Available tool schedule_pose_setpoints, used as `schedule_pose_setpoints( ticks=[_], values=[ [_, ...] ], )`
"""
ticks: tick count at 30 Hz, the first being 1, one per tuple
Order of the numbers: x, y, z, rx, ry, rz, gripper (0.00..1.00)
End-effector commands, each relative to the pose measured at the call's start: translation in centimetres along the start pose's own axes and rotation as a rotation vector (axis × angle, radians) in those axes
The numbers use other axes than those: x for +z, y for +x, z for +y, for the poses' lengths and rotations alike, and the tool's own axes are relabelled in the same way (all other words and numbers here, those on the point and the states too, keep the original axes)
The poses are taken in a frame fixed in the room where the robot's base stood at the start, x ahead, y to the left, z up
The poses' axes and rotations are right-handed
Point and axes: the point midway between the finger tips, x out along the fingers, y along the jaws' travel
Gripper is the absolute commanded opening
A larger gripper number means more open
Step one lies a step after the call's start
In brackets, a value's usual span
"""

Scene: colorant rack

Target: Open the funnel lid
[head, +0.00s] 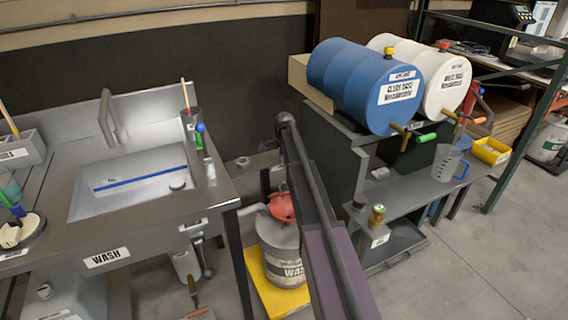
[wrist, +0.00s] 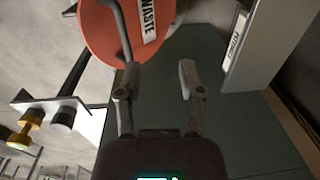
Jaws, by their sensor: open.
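The red funnel (head: 280,208) sits on top of the grey waste drum (head: 275,250) in the head view, partly hidden by my arm. In the wrist view, a round orange-red lid (wrist: 100,32) with a WASTE label fills the upper left. A curved grey bar (wrist: 123,25) crosses its face. My gripper (wrist: 158,68) is open with nothing between its fingers. Its left fingertip appears close to the disc's lower rim and the bar's end; I cannot tell whether they touch. The gripper itself cannot be made out in the head view.
A sink bench (head: 225,190) stands left of the drum, and a grey shelf (head: 415,193) with blue (head: 350,80) and white (head: 440,85) barrels stands right. The drum stands on a yellow base (head: 262,285) in the narrow gap between. Open floor lies at the right front.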

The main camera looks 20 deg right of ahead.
Motion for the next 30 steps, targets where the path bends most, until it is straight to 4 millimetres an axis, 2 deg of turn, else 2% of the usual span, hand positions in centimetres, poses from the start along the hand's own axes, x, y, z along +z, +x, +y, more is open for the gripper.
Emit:
schedule_pose_setpoints(
  ticks=[30],
  values=[
    [0.0, -4.6, -2.5, 0.0, 0.0, 0.0, 0.5]
  ],
)
